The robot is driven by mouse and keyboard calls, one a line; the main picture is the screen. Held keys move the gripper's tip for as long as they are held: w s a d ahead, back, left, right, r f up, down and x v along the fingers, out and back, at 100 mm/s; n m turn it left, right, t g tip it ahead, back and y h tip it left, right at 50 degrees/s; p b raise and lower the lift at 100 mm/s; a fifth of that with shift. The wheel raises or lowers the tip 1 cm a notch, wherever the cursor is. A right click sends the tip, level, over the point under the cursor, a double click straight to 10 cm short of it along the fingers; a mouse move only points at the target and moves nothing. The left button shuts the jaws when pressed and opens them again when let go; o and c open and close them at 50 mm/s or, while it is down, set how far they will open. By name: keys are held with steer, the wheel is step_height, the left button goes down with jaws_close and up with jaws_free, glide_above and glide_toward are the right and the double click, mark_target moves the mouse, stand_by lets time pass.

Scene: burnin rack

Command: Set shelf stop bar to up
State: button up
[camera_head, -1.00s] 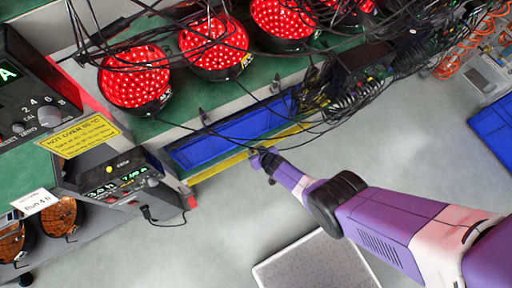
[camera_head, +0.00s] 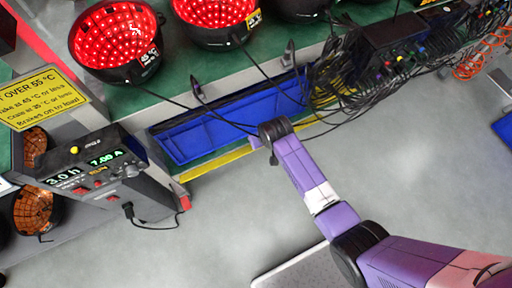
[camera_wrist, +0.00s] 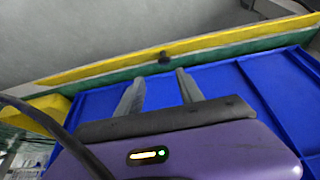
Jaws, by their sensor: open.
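The shelf stop bar looks to be the long yellow bar (camera_head: 222,160) along the front edge of the green shelf, below the blue bin. In the wrist view the yellow bar (camera_wrist: 235,40) runs slantwise across the top, with a small dark knob on its lower edge. My gripper (camera_wrist: 160,80) is open there, its two grey fingers apart and pointing toward the bar over the blue bin, with nothing between them. In the head view my gripper (camera_head: 262,143) is by the bar's right part; its fingertips are hard to make out. Contact with the bar cannot be told.
The blue bin (camera_head: 205,137) lies on the shelf behind the bar. Black cables (camera_head: 335,85) hang over the bin's right end. Red-lit round lamps (camera_head: 115,45) stand above. A control box (camera_head: 95,170) with a display stands left.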

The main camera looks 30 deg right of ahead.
steer(key=b+x, duration=0.1)
steer(key=x, duration=0.1)
steer(key=b+x, duration=0.1)
steer(key=x, duration=0.1)
steer(key=a+b+x, duration=0.1)
steer(key=x, duration=0.1)
steer(key=shift+f, duration=0.5)
jaws_close()
